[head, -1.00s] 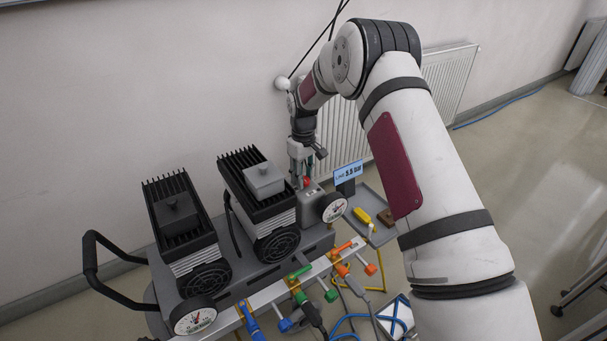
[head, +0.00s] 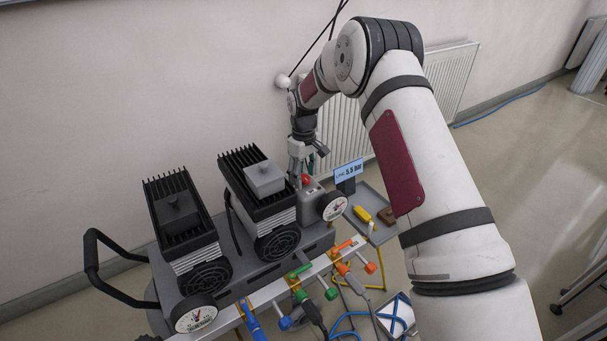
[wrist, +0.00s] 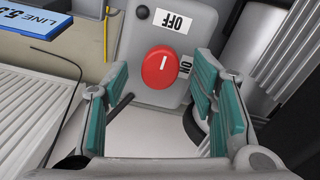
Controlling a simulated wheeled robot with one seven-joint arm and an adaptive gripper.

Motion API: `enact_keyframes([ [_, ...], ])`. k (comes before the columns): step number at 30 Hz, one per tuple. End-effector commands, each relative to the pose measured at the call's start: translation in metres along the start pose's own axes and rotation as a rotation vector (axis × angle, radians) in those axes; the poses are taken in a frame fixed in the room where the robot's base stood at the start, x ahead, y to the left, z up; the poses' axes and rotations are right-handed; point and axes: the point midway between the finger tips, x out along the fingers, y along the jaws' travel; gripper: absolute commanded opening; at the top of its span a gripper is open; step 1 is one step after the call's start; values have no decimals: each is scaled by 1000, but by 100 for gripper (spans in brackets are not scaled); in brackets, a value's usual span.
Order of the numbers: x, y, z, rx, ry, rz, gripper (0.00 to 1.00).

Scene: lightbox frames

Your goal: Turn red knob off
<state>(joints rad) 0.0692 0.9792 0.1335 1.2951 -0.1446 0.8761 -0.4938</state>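The red knob (wrist: 161,68) is round with a short white mark. It sits on a grey box (wrist: 146,35) with an OFF label (wrist: 172,19) above it and an ON label (wrist: 184,67) at its right in the wrist view. The white mark stands roughly upright in that view. My gripper (wrist: 163,78) is open, with one teal-padded finger on each side of the knob and visible gaps between. In the head view the red knob (head: 306,180) shows just below my gripper (head: 300,172). Whether the fingertips reach down to the knob's height cannot be told.
Black finned units (head: 262,180) stand left of the box. A pressure gauge (head: 332,206) is at its front right. A blue display (head: 348,172) reads 5.5 bar. A tray (head: 372,199) holds small items. Coloured valves (head: 303,271) line the front rail. A radiator (head: 447,82) is behind.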

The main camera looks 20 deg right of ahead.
Motion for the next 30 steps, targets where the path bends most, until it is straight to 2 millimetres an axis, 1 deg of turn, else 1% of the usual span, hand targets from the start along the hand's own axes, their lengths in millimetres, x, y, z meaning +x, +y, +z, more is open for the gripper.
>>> enact_keyframes([
  [5, -1, 0, 0, 1, 0, 0, 52],
  [8, -7, 0, 0, 1, 1, 0, 52],
  [11, -20, 1, -1, 1, 3, 2, 52],
  [21, -88, 0, -1, 0, 2, 2, 52],
  [25, -106, 0, -1, 0, 2, 1, 52],
  [30, -118, 0, 0, 0, 0, 0, 52],
])
